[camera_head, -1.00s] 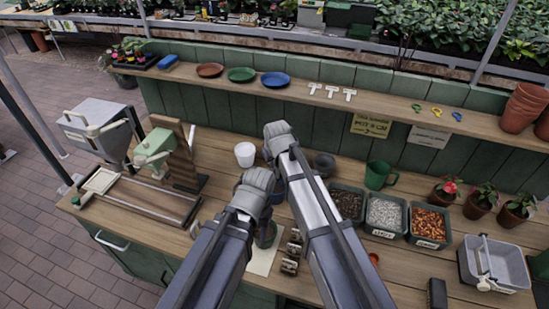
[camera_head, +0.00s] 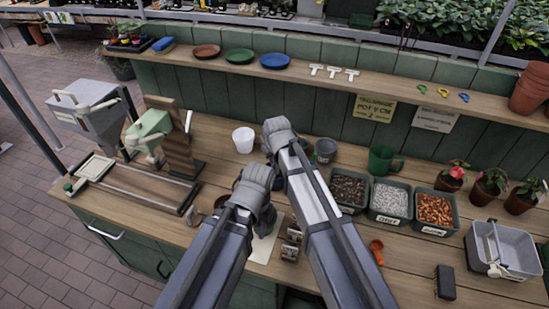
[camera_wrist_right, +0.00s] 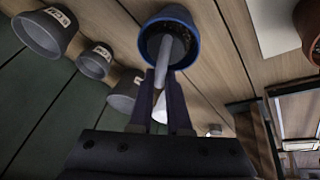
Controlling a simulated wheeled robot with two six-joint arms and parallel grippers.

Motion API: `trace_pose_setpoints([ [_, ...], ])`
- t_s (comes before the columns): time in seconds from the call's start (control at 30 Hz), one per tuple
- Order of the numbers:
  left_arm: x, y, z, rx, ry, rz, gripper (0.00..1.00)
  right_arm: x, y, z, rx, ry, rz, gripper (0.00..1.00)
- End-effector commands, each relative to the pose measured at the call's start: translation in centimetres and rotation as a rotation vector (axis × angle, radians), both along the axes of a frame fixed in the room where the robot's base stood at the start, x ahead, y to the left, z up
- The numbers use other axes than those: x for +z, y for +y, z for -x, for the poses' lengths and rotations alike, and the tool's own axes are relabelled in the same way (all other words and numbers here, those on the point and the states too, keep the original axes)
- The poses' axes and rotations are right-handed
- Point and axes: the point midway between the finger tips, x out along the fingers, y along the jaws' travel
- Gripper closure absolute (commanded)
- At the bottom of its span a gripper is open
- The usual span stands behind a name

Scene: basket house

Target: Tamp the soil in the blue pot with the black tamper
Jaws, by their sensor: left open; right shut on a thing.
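In the right wrist view the blue pot (camera_wrist_right: 146,42) has dark soil inside, and a grey rod-like shaft, taken as the tamper (camera_wrist_right: 164,52), reaches into its mouth. My right gripper (camera_wrist_right: 163,75) is shut on this shaft. Whether its far end touches the soil is hidden. In the head view my right gripper (camera_head: 277,135) is over the middle of the bench, and the arm hides the tamper and most of the pot. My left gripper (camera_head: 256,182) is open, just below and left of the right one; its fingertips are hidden.
A white pot (camera_head: 243,141) and a dark grey pot (camera_head: 325,151) flank my right gripper. A wooden stand (camera_head: 178,145) is left.

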Motion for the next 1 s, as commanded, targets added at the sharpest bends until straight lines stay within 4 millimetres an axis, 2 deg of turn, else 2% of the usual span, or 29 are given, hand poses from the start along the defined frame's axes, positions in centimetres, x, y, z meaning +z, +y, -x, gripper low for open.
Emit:
trace_pose_setpoints([
  [1.0, -0.42, 0.00, -0.01, 0.000, 0.000, 0.000, 0.50, -0.42, 0.00, -0.01, 0.000, 0.000, 0.000, 1.00],
])
